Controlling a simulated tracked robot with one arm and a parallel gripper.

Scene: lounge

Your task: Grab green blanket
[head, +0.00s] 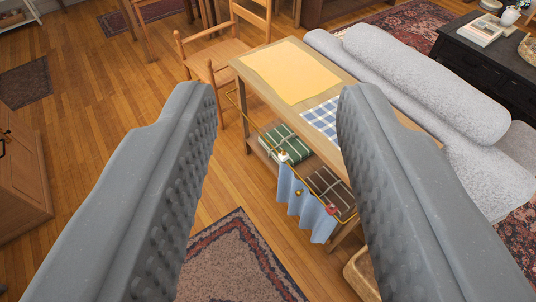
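The green blanket (284,143) is folded, with pale stripes, and lies on the lower shelf of the wooden console table (350,77). A brass rail runs in front of it. My gripper (277,95) is wide open and empty, its two grey ridged fingers at the left and right of the picture. The blanket shows between the fingers, farther off and lower than the tabletop. A brown folded blanket (328,186) lies on the same shelf to the right, partly hidden by the rail and a hanging blue cloth (297,196).
A yellow cloth (290,70) and a blue checked cloth (322,119) lie on the tabletop. A grey sofa (430,85) stands behind the table, a wooden chair (221,54) at its far end. A wicker basket (359,274) sits low at front. Wood floor is open at left.

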